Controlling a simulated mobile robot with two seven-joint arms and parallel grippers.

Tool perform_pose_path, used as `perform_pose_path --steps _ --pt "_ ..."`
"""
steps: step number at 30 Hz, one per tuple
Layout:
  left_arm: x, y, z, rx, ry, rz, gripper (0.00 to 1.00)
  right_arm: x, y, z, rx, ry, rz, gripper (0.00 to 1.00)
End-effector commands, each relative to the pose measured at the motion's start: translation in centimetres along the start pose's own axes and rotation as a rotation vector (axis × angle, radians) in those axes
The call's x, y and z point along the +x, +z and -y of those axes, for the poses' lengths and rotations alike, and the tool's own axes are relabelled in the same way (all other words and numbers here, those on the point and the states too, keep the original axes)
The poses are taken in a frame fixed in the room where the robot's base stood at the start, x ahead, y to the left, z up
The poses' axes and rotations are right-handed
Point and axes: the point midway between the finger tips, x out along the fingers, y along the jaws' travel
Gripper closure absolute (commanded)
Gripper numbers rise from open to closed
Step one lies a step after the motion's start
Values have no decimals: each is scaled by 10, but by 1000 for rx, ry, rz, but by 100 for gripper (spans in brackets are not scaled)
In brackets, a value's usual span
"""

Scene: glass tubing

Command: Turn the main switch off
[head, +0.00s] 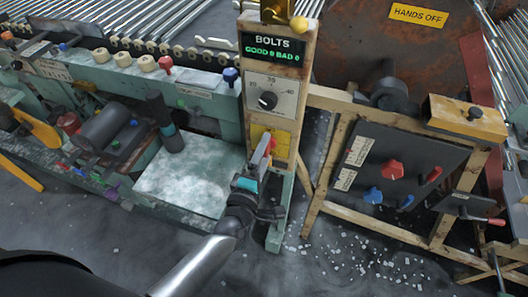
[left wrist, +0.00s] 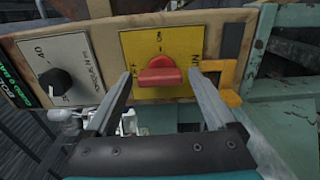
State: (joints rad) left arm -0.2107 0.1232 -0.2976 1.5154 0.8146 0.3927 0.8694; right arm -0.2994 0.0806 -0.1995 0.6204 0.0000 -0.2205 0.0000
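The main switch is a red knob (left wrist: 160,74) on a yellow plate (left wrist: 139,45), seen in the left wrist view. Its red grip lies crosswise in that view. Dark lettering is on the plate around it, partly covered by the fingers. My left gripper (left wrist: 161,84) is open, with one finger on each side of the knob; I cannot tell whether they touch it. In the head view, the yellow plate (head: 281,138) sits low on the wooden post, and my left gripper (head: 264,160) covers most of the knob. My right gripper is not in view.
Above the switch are a black dial (head: 267,100) and a BOLTS display (head: 273,48). A dark panel (head: 400,165) with red and blue knobs stands right. A green machine bed (head: 190,180) lies left. White bits are scattered on the floor.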

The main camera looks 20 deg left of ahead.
Motion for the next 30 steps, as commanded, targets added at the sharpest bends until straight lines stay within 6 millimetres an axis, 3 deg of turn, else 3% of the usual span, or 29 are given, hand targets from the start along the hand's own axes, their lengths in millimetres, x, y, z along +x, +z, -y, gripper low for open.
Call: perform_pose_path --steps 9,14,30 --pt "-1 0 0 2 0 0 3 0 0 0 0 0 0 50" --pt "-13 0 0 3 -2 1 3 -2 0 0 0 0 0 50" --pt "-121 0 0 2 -3 2 3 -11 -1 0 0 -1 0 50"
